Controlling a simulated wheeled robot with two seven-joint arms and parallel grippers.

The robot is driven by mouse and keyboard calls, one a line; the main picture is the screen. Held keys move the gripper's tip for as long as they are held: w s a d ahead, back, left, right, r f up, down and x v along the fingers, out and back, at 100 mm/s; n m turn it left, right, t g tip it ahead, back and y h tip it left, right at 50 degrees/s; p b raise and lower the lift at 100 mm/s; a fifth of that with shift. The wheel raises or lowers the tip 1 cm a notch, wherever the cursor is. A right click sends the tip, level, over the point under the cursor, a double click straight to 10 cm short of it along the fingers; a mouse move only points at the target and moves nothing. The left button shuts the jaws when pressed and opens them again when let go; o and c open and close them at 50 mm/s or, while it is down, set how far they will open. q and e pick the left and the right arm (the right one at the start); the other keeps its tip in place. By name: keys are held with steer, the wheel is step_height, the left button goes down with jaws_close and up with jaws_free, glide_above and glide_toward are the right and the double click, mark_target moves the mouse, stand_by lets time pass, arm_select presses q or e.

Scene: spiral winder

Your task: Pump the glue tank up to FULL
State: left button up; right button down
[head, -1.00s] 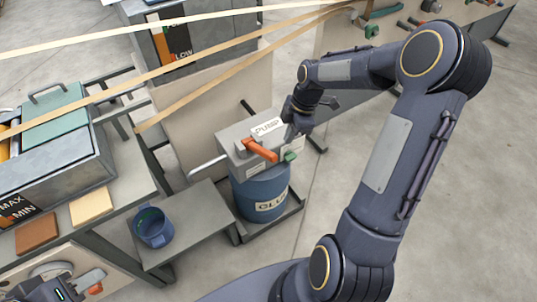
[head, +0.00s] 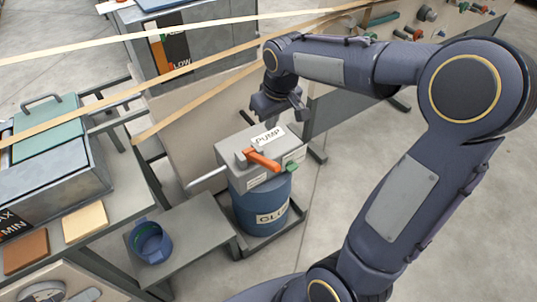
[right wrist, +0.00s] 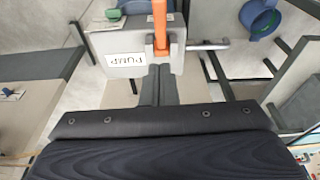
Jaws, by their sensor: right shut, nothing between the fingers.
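The grey pump box (head: 232,150), labelled PUMP, sits on top of the blue glue drum (head: 250,212). Its orange lever (head: 262,160) points toward the lower right in the head view; the lever also shows at the top of the right wrist view (right wrist: 160,22). The grey tank (head: 207,47) at the back has a gauge (head: 172,52) with LOW readable; a belt crosses its upper part. My right gripper (head: 277,122) is shut and empty, above the back of the pump and apart from the lever. In the right wrist view, its fingers (right wrist: 157,88) point at the pump. My left gripper is not in view.
A green knob (head: 292,167) sits on the pump's right end, and a grey bar (head: 207,178) sticks out left. Tan belts (head: 200,66) run above and behind. A blue cup (head: 150,243) stands on a low grey shelf. Floor right of the drum is clear.

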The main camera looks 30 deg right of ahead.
steer(key=shift+r+m, duration=0.1)
steer(key=shift+m, duration=0.2)
steer(key=b, duration=0.1)
glide_above(269, 161)
steer(key=w, duration=0.1)
steer(key=x, duration=0.3)
steer(key=s+x, duration=0.1)
steer(key=x, duration=0.2)
steer(key=s+x, duration=0.1)
steer(key=x, duration=0.2)
steer(key=shift+w+f, duration=0.15)
steer(key=shift+f, duration=0.35)
steer(key=shift+s+d+f, duration=0.1)
steer(key=shift+s+f, duration=0.4)
steer(key=shift+f, duration=0.35)
steer(key=shift+s+d+f, duration=0.1)
steer(key=shift+s+f, duration=0.4)
steer(key=shift+f, duration=0.35)
steer(key=shift+b, duration=0.3)
